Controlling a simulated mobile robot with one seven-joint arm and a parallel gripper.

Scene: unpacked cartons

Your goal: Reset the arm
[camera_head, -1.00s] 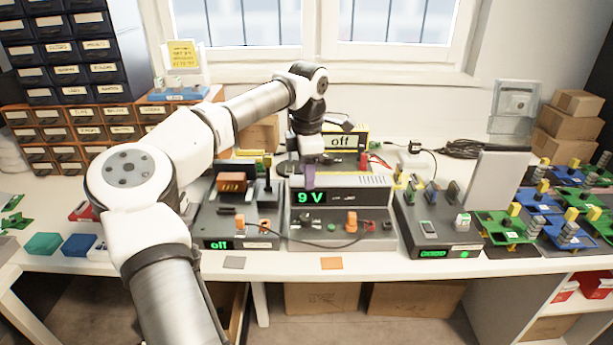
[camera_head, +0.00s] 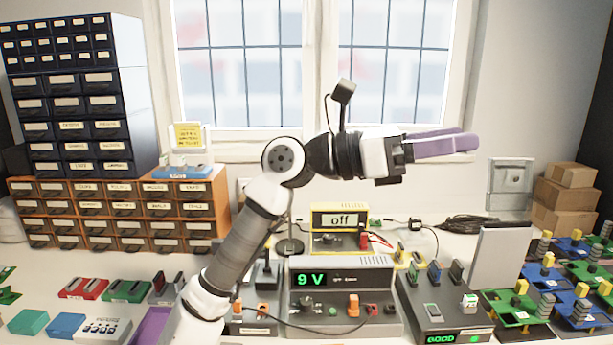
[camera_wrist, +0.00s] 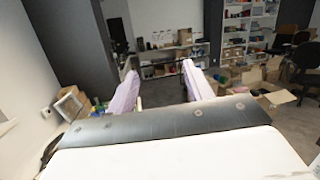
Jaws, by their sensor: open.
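My gripper (camera_head: 440,146) is raised above the bench, in front of the window, with its purple fingers pointing right in the head view. In the wrist view my gripper (camera_wrist: 158,88) shows two purple fingers standing apart with nothing between them. The gripper is open, empty and touches nothing. My arm rises from the lower left of the head view and bends at the elbow toward the right.
Below stand a grey unit reading 9 V (camera_head: 338,322), a yellow meter reading off (camera_head: 338,219) and a dark unit reading GOOD (camera_head: 440,318). Drawer cabinets (camera_head: 110,215) are at left, cartons (camera_head: 566,200) at right. The wrist view shows open boxes (camera_wrist: 262,92) on the floor.

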